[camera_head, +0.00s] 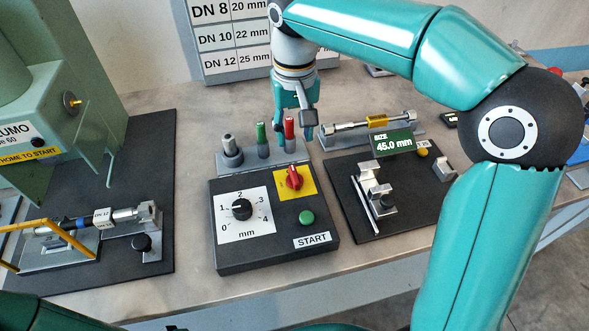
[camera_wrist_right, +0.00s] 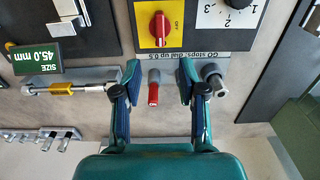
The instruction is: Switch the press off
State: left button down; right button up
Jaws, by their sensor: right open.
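The control box (camera_head: 225,262) stands mid-table. On its yellow plate (camera_head: 308,179) sits a red rotary knob (camera_head: 293,179); in the right wrist view the knob (camera_wrist_right: 158,27) has its bar lengthwise in the picture, with OFF printed to its right. The green press (camera_head: 60,60) stands at the left, partly cut off. My right gripper (camera_head: 296,122) is open and points down behind the box, over the tool rack. In the right wrist view its fingers (camera_wrist_right: 158,84) stand either side of a red-handled tool, with gaps, and away from the knob. My left gripper is out of view.
The tool rack (camera_head: 234,163) holds grey, green and red (camera_head: 289,128) handled tools. The box also has a black dial (camera_head: 241,209) and a green START button (camera_head: 306,217). A gauge with a 45.0 mm display (camera_head: 394,143) stands to the right. A bar stand lies behind it.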

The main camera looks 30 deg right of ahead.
aim_at(296, 174)
notch_tip(296, 174, down, 13)
jog(key=shift+r, duration=0.1)
dwell(0.3)
grip_shut()
jog(key=shift+d, duration=0.1)
